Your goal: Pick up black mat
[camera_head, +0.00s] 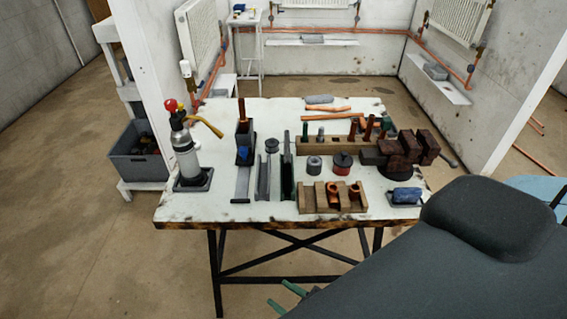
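My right gripper (284,297) shows two green fingertips apart at the bottom of the picture. It is in front of and below the table's front edge, well away from the dark piece, and looks empty. The rest of it is hidden behind my grey arm. My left gripper is not in view.
The front left tabletop is mostly clear. A grey crate (136,166) stands left.

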